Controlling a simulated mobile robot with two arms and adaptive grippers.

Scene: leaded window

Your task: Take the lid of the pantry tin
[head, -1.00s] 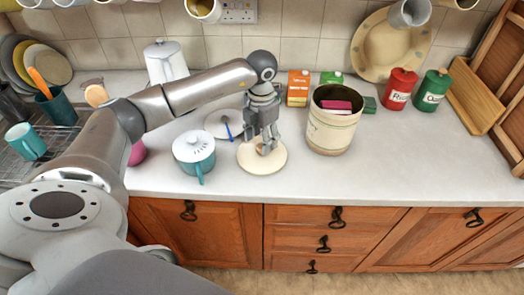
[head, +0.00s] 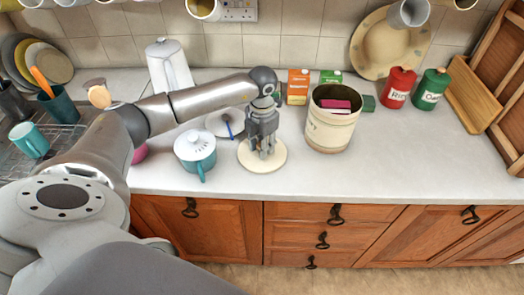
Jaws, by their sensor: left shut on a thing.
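The pantry tin (head: 331,132) is a cream, round tin standing open on the counter, with a pink packet (head: 336,106) inside. Its round cream lid (head: 262,164) lies flat on the counter to the left of the tin. My left gripper (head: 265,150) points down over the middle of the lid and is shut on its knob, which the fingers mostly hide. The lid appears to rest on the counter still. My right gripper is not in view.
A teal pot with a white lid (head: 195,146) stands close left of the tin's lid. A white disc with a blue item (head: 225,123) lies behind. Small boxes (head: 298,86), a red canister (head: 399,88) and a green canister (head: 431,90) stand at the back. The counter's right front is clear.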

